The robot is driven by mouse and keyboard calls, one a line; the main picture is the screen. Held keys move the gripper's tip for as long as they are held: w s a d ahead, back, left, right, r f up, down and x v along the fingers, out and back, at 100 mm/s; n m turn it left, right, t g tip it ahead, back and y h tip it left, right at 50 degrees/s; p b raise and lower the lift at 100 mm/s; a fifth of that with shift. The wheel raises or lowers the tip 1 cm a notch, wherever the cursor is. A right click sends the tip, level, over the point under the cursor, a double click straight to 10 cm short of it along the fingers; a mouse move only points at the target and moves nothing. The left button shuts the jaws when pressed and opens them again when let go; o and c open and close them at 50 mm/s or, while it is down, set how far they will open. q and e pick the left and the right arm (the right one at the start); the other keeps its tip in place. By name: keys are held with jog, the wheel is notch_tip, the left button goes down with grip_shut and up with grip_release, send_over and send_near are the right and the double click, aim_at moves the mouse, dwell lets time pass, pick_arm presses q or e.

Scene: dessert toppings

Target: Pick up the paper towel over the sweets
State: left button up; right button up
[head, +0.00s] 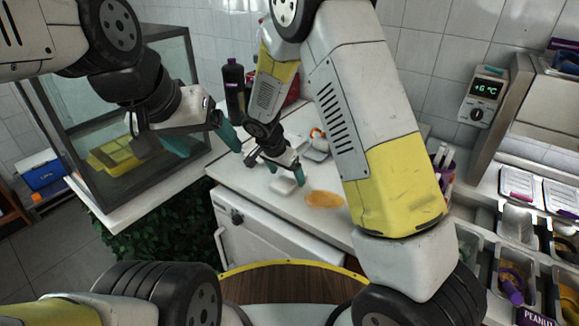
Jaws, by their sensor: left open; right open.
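A small white item (283,187), which may be the paper towel, lies on the white counter (255,199) near its front edge. My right gripper (286,174) points down right over it, with its teal fingertips apart on either side. I cannot tell whether they touch it. Sweets under it cannot be made out. My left gripper (203,139) is open and empty, raised in front of the glass case, left of the counter items.
A flat orange oval item (324,200) lies right of the white item. A dark bottle (233,90) stands behind. The glass case (130,160) is at left, topping bins (515,262) at right. My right arm hides part of the counter.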

jog(key=shift+x, duration=0.95)
jog(key=c, duration=1.4)
jog(key=shift+r, duration=0.2)
jog(key=shift+r, duration=0.6)
notch_tip(320, 180, up, 2)
jog(key=shift+r, duration=0.2)
jog(key=s+d, duration=0.1)
jog(key=s, duration=0.4)
jog(key=s+d, duration=0.2)
jog(key=s, duration=0.3)
jog(key=s+d+r, duration=0.1)
jog(key=s+d, duration=0.1)
jog(key=s, duration=0.3)
jog(key=shift+d, duration=0.25)
